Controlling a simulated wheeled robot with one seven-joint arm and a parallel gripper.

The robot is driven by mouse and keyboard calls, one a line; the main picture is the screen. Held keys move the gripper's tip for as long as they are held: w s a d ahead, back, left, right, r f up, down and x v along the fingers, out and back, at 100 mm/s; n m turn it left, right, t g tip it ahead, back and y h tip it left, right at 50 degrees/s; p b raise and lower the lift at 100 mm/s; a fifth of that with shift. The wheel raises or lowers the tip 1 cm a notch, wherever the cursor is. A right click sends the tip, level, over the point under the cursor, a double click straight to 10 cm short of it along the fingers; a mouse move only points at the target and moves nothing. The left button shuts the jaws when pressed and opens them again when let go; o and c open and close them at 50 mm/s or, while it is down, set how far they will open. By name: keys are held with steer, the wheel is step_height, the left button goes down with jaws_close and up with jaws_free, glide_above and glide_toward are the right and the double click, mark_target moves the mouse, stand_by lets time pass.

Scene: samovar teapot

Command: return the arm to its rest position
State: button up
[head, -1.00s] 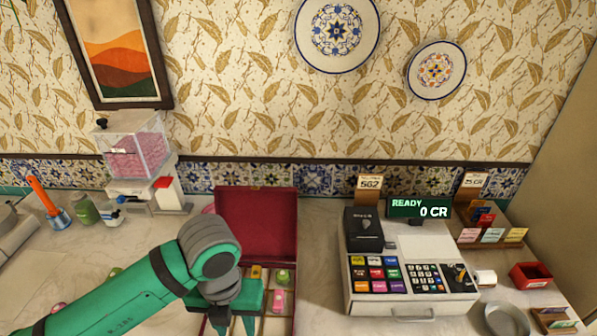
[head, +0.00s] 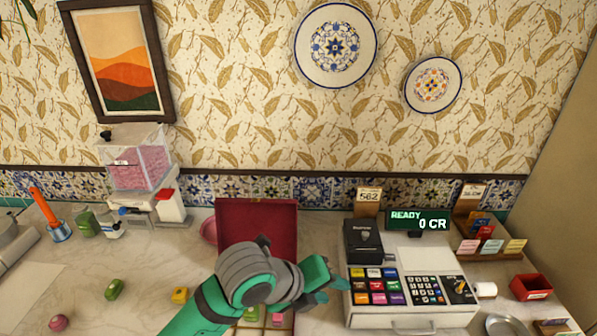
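My green and grey arm (head: 258,275) reaches up from the bottom of the head view. Its wrist is bent, with my gripper (head: 335,277) turned to the right, just left of the cash register (head: 410,285). The fingers are seen small and at an angle, so I cannot tell whether they are open or shut. I see nothing held between them. The arm hides much of the open dark red box (head: 256,222) behind it.
Small coloured pieces lie on the counter at left: green (head: 115,289), yellow (head: 180,295) and pink (head: 57,322). A pink-filled dispenser (head: 138,165) stands at the back left. A red tray (head: 531,286) is at right.

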steer(key=w+d+r+n+t+h, duration=0.6)
steer(key=d+r+n+t, duration=0.35)
steer(key=n, duration=0.45)
steer(key=s+a+f+n+t+y, duration=0.1)
steer(key=s+a+f+n+y, duration=0.1)
steer(key=s+f+n+y, duration=0.2)
steer(key=s+a+f+n+t+y, duration=0.1)
steer(key=s+a+f+n+y, duration=0.2)
steer(key=f+n, duration=0.5)
steer(key=s+a+f+n+t+y, duration=0.2)
steer(key=s+a+f+n+y, duration=0.1)
steer(key=f+n, duration=0.3)
steer(key=shift+s+a+f+y, duration=0.1)
steer(key=shift+s+f+y, duration=0.35)
steer(key=shift+f, duration=0.2)
steer(key=shift+s+a+f+y, duration=0.1)
steer(key=shift+s+f+y, duration=0.3)
steer(key=shift+f, duration=0.2)
steer(key=s+a+f+g, duration=0.1)
steer(key=s+a+f, duration=0.1)
steer(key=s, duration=0.6)
steer(key=s+a+f+y, duration=0.1)
steer(key=s+a+f, duration=0.2)
steer(key=s, duration=0.5)
steer(key=s+a+f+n+g, duration=0.1)
steer(key=s+a+f, duration=0.1)
steer(key=s, duration=0.6)
steer(key=shift+s+a+f+g, duration=0.25)
steer(key=shift+a+f+g, duration=0.1)
steer(key=shift+a+f, duration=0.05)
